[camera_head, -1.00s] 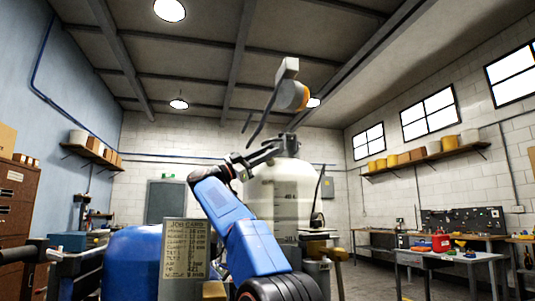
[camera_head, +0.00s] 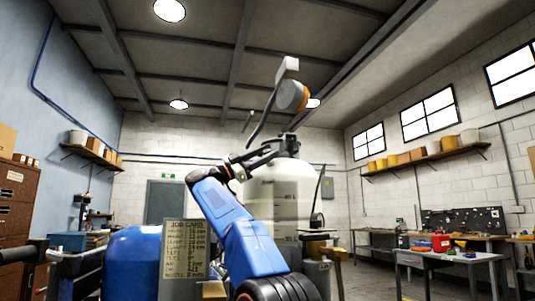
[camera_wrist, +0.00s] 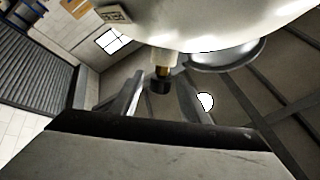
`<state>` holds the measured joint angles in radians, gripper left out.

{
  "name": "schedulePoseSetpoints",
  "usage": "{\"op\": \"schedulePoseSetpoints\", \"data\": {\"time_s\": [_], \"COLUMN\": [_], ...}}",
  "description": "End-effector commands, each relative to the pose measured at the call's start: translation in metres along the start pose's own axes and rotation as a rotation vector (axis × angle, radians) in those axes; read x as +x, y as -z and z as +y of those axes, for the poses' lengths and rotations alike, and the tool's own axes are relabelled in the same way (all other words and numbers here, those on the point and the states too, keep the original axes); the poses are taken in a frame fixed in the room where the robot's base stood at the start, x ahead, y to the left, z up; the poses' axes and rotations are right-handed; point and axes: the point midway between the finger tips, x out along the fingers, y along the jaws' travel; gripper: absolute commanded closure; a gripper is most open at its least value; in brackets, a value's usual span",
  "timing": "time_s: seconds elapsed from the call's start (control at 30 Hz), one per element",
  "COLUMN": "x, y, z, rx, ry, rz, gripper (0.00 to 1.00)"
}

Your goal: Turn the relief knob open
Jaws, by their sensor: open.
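In the wrist view a small black knob (camera_wrist: 160,84) sits on a short brass stem (camera_wrist: 163,64) that sticks out from a pale tank (camera_wrist: 220,22); I take it as the relief knob. My gripper (camera_wrist: 161,92) is open, with one finger on each side of the knob in the picture. Gaps show beside the knob; I cannot tell how deep it lies between the fingers. The pale tank also stands behind my blue arm in the head view (camera_head: 290,190). The knob cannot be made out there.
A job card plate (camera_head: 185,248) and a blue rounded tank (camera_head: 132,262) stand left of my arm. A workbench (camera_head: 452,257) with a red can (camera_head: 440,243) is at the right. Open floor shows at the lower right.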

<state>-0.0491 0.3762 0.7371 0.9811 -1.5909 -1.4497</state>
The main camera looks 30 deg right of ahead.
Motion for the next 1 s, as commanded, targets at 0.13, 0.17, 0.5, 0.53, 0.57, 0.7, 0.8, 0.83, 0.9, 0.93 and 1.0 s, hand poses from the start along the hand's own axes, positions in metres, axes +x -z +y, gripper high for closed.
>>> {"op": "schedulePoseSetpoints", "data": {"time_s": [0.13,0.17,0.5,0.53,0.57,0.7,0.8,0.83,0.9,0.93,1.0], "x": [-0.020,-0.025,-0.088,-0.092,-0.097,-0.110,-0.114,-0.115,-0.116,-0.116,-0.116], "y": [0.000,0.000,0.000,0.000,0.000,0.000,0.000,0.000,0.000,0.000,0.000], "z": [-0.001,-0.001,0.000,0.000,0.000,0.000,0.000,0.000,0.000,0.000,0.000], "rx": [0.001,0.001,0.000,0.000,0.000,0.000,0.000,0.000,0.000,0.000,0.000], "ry": [0.002,0.003,0.002,0.001,0.001,0.001,0.000,-0.001,-0.001,-0.001,-0.001], "rz": [-0.001,-0.001,-0.001,-0.001,-0.001,-0.001,0.000,0.000,0.000,0.000,0.000], "gripper": [0.58,0.58,0.58,0.58,0.58,0.58,0.58,0.58,0.58,0.58,0.58]}}
